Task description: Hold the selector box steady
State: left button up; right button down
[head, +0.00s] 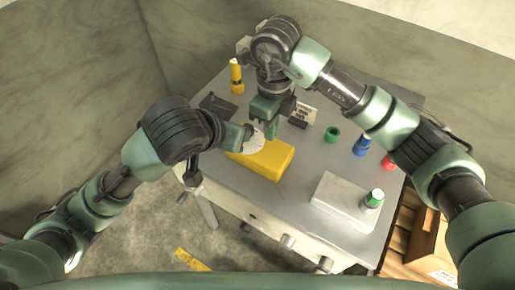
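A yellow box (268,160) lies on the grey table, and I take it to be the selector box. A pale rounded piece (257,143) shows at its back left edge; I cannot tell whether it is part of the box. My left gripper (247,133) reaches in from the left, at the box's back left end. My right gripper (270,128) points down just behind the box, close to my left gripper. The fingertips of both are small and partly hidden, so their opening and any contact with the box are unclear.
The grey table (315,160) also bears a white block (340,200) with a green-topped cylinder (374,198), a green ring (332,134), a blue cylinder (361,145), a red piece (388,162), a printed card (303,110) and a yellow bottle (236,76). A cardboard box (425,245) stands at right.

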aim_at(269, 151)
jog(key=shift+f, duration=0.3)
dwell(0.4)
jog(key=shift+f, duration=0.7)
jog(key=shift+f, duration=0.15)
jog(key=shift+f, duration=0.75)
jog(key=shift+s+f, duration=0.1)
jog(key=shift+f, duration=0.2)
dwell(1.2)
jog(key=shift+r, duration=0.2)
dwell(0.4)
jog(key=shift+r, duration=2.5)
